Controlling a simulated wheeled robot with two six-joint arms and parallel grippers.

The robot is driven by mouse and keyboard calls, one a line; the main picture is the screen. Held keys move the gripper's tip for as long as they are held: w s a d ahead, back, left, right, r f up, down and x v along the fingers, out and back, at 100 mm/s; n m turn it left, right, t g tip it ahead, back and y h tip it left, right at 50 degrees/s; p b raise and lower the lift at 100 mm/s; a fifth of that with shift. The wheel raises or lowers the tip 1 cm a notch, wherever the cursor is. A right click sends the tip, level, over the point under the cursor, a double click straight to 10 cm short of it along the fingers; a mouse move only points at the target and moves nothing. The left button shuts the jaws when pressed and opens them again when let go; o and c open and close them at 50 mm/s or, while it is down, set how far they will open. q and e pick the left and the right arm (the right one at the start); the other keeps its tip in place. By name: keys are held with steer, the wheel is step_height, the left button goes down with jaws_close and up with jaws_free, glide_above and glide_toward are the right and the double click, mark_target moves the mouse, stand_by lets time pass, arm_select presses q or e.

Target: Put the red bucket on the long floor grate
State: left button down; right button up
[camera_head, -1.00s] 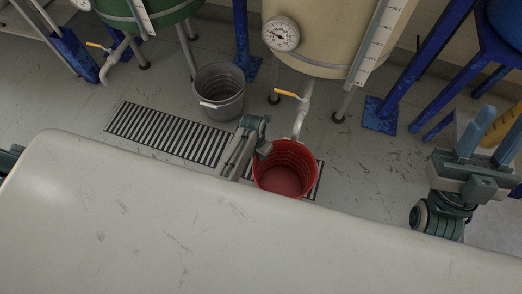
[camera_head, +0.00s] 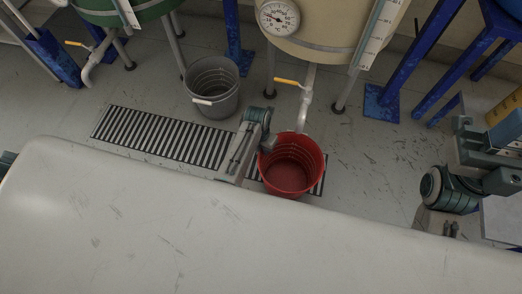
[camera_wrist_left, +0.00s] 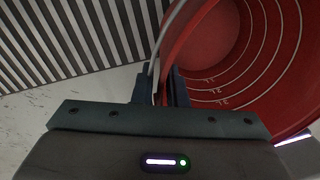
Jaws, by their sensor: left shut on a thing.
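The red bucket (camera_head: 291,176) is upright, open side up, and looks empty in the head view. It overlaps the right end of the long floor grate (camera_head: 160,137), a dark slatted strip. I cannot tell whether its base touches the grate. My left gripper (camera_head: 268,144) is shut on the bucket's left side at the rim. In the left wrist view the red bucket (camera_wrist_left: 245,50) fills the right, and the grate (camera_wrist_left: 75,35) shows at upper left. My right gripper (camera_head: 490,145) is at the right edge, partly cut off, away from the bucket.
A grey bucket (camera_head: 213,90) stands just behind the grate. A cream tank (camera_head: 330,25) with a yellow-handled tap (camera_head: 287,82) stands behind the red bucket. Blue posts (camera_head: 418,60) stand at right. A large pale surface (camera_head: 180,230) covers the foreground and hides nearby floor.

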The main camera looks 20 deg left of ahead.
stand_by(0.3)
arm_select(q)
steer(key=c, duration=1.5)
jaws_free()
steer(key=shift+f, duration=0.1)
steer(key=shift+o, duration=0.2)
